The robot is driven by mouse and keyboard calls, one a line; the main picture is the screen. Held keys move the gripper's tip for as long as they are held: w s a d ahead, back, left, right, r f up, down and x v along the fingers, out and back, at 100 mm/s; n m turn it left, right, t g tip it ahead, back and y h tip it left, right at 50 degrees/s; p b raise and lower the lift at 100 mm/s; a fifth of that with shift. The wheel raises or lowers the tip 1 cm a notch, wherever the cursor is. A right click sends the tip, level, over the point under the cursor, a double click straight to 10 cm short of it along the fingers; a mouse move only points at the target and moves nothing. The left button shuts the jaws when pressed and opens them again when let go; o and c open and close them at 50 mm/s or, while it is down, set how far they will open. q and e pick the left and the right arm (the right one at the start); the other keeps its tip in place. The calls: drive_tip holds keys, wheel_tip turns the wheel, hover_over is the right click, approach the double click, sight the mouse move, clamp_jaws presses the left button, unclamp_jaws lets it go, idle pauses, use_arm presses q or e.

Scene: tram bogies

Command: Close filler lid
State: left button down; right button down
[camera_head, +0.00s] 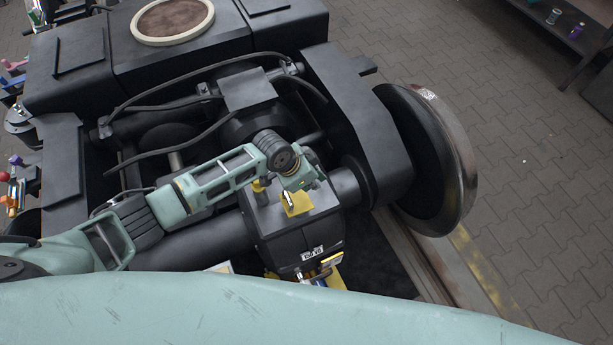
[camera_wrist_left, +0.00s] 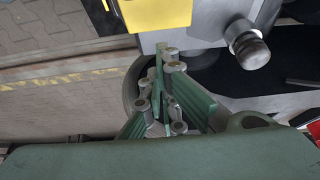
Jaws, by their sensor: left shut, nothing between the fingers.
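A yellow filler lid (camera_head: 297,204) is on top of the dark gearbox housing (camera_head: 290,232) in the head view. It also shows at the top edge of the left wrist view (camera_wrist_left: 155,12), partly cut off. I cannot tell whether it is fully down or raised. My left gripper (camera_head: 302,182) is right at the lid in the head view, and hides part of it. Its green fingers (camera_wrist_left: 165,65) are shut and empty, below the lid in the wrist view; I cannot tell if they touch it. My right gripper is not in view.
A metal plug (camera_wrist_left: 248,45) stands on the housing beside the lid. A large wheel (camera_head: 430,160) stands to the right. Hoses (camera_head: 160,88) cross the bogie behind my arm. Paved floor (camera_head: 530,130) lies open at right.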

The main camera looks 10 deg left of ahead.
sight(301, 201)
use_arm(q)
drive_tip(key=s+a, duration=0.1)
drive_tip(key=s+a+p, duration=0.1)
drive_tip(key=a, duration=0.1)
drive_tip(key=shift+s+a, duration=0.15)
drive_tip(key=shift+a, duration=0.05)
